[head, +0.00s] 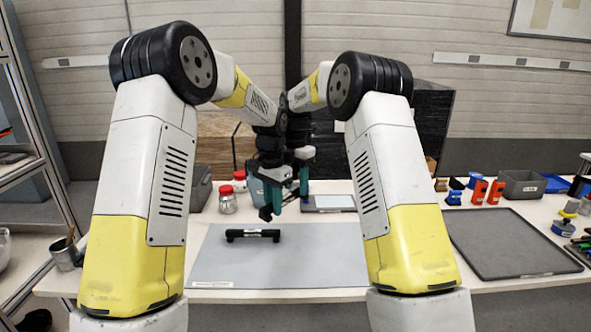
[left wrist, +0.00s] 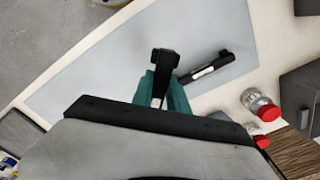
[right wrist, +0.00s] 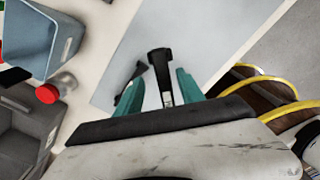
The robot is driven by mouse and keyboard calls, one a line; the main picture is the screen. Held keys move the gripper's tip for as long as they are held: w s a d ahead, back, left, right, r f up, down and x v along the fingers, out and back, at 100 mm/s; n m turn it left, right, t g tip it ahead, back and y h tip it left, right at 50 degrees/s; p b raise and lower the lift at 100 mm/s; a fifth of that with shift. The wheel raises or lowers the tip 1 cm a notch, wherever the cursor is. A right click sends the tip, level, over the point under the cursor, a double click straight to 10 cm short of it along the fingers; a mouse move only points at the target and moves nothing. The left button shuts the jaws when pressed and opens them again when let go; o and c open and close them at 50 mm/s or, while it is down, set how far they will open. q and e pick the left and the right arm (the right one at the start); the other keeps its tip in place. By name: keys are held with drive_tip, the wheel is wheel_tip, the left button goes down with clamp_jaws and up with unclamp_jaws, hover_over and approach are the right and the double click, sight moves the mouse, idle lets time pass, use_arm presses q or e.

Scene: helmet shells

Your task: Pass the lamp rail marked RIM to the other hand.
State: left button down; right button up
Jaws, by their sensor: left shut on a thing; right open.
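A black lamp rail (head: 266,213) with thick ends is held above the grey mat. My left gripper (head: 273,196) is shut on it; the rail also shows between the teal fingers in the left wrist view (left wrist: 164,62). My right gripper (head: 304,178) is open, close beside the left one. In the right wrist view the held rail (right wrist: 160,63) stands between its spread fingers, with a pale label low on it. A second black rail (head: 252,235) with a white label lies on the mat. Neither label can be read, so I cannot tell which says RIM.
The grey mat (head: 320,270) is otherwise clear. Red-lidded jars (head: 228,202) and a flat grey item (head: 330,203) stand behind it. A dark tray (head: 510,245) lies at the right, with orange and blue parts (head: 488,191) behind.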

sight(296, 190)
drive_tip(key=shift+f, duration=1.65)
clamp_jaws()
use_arm(q)
drive_tip(key=c, duration=1.2)
unclamp_jaws()
